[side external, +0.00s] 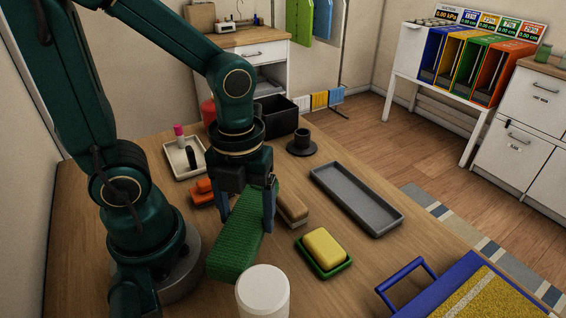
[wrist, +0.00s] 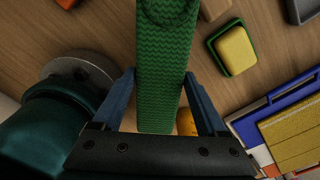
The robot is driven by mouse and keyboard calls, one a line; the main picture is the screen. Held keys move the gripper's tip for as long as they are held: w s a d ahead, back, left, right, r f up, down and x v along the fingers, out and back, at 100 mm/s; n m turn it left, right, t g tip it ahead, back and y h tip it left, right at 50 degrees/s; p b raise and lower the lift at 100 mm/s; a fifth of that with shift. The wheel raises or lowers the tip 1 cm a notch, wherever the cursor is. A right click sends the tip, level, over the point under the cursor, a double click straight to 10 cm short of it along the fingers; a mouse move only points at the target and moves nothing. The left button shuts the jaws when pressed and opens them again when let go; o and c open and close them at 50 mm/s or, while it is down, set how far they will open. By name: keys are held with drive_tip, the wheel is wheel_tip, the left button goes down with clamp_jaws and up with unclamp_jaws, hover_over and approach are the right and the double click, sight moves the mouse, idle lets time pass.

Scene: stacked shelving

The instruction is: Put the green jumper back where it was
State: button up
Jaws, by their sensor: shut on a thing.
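The green jumper (side external: 238,248) is a long, ribbed, folded green bundle. My gripper (side external: 248,222) points down over the table, with its two blue fingers on either side of the jumper, shut on it. In the wrist view the jumper (wrist: 165,85) runs lengthwise between the fingers (wrist: 158,78), with a round ring-like shape at its top end. In the side view it slants toward the lower left, near a white cylinder (side external: 263,292). I cannot tell how far it is above the table.
A yellow block in a green tray (side external: 342,268), a brown brush-like block (side external: 292,209) and a long grey tray (side external: 356,198) lie to the right. A blue-edged crate (side external: 440,290) is at lower right. A rack with blue, yellow, green and orange slots (side external: 468,65) stands far back.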

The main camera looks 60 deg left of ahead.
sight(252, 210)
drive_tip(key=o, duration=1.3)
drive_tip(key=shift+f, duration=0.1)
drive_tip(key=r+n+t, duration=0.1)
drive_tip(key=r+n, duration=0.2)
drive_tip(key=n, duration=0.5)
drive_tip(key=r+n+t, duration=0.2)
drive_tip(key=r+n, duration=0.1)
drive_tip(key=n, duration=0.5)
drive_tip(key=w+r+n+t, duration=0.1)
drive_tip(key=r+n+t, duration=0.1)
drive_tip(key=n, duration=0.5)
drive_tip(key=shift+a+r+n, duration=0.25)
drive_tip(key=shift+r+n, duration=0.15)
drive_tip(key=shift+r, duration=0.3)
drive_tip(key=n, duration=0.3)
drive_tip(key=shift+w+f+t, duration=0.15)
drive_tip(key=shift+f+t, duration=0.05)
drive_tip(key=shift+t, duration=0.1)
